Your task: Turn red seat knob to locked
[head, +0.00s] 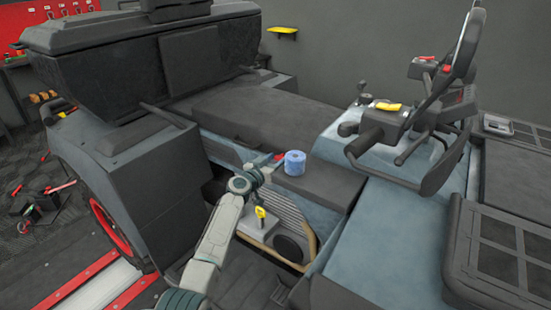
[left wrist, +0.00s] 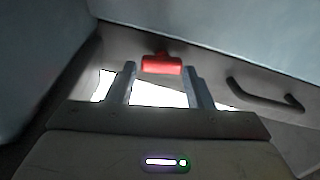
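The red seat knob (left wrist: 161,64) is a small red T-shaped handle on the grey seat side in the left wrist view. It sits ahead of and between the fingertips of my left gripper (left wrist: 159,76), whose fingers are apart with bright background between them. I cannot tell whether the fingertips touch it. In the head view the red knob (head: 280,157) shows just past the end of my left gripper (head: 268,167), beside the seat edge. My right gripper is not in view.
A blue roll (head: 295,163) stands on the dark ledge right of the knob. A steering wheel (head: 453,100) and console (head: 385,125) with a yellow item are at the right. A yellow-topped lever (head: 260,213) rises below my arm. A dark handle (left wrist: 265,93) is right of the knob.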

